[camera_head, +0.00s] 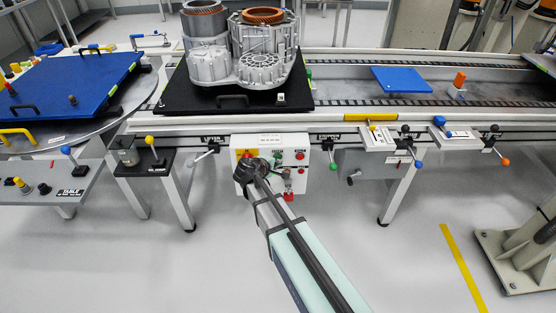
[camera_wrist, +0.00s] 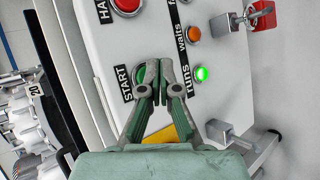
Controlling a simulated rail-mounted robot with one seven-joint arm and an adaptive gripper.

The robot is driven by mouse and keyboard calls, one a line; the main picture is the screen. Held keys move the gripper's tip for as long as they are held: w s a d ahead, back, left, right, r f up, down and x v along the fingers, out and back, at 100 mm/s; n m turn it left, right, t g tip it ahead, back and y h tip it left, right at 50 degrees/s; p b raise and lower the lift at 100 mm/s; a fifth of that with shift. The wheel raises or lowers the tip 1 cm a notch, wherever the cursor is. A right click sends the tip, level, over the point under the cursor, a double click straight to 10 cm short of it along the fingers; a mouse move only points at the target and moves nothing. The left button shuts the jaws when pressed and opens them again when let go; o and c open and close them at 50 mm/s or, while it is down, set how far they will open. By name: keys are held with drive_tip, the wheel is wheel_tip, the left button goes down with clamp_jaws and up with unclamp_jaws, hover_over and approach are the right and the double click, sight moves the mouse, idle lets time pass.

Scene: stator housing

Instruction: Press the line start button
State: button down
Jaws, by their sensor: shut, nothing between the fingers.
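The white control box (camera_head: 299,145) hangs on the front of the conveyor, and its panel (camera_wrist: 222,60) fills much of the wrist view. The START label (camera_wrist: 123,84) shows just left of my gripper (camera_wrist: 153,66). In the head view my gripper (camera_head: 249,170) covers the box's left part. A green lamp (camera_wrist: 201,74) by "runs" is lit.
A red button (camera_wrist: 127,5) with a partly cut-off label sits above START. An orange lamp (camera_wrist: 193,33) is marked "waits". A red padlock-like part (camera_wrist: 262,15) sticks out at the panel's right. The stator housing (camera_head: 252,55) stands on a black pallet (camera_head: 195,102) above the box.

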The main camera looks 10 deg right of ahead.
drive_tip(key=shift+s, duration=0.5)
drive_tip(key=shift+s+a, duration=0.1)
drive_tip(key=s, duration=0.2)
drive_tip(key=s+b, duration=0.1)
drive_tip(key=s+a, duration=0.1)
drive_tip(key=s, duration=0.1)
drive_tip(key=shift+s+b, duration=0.35)
idle(0.5)
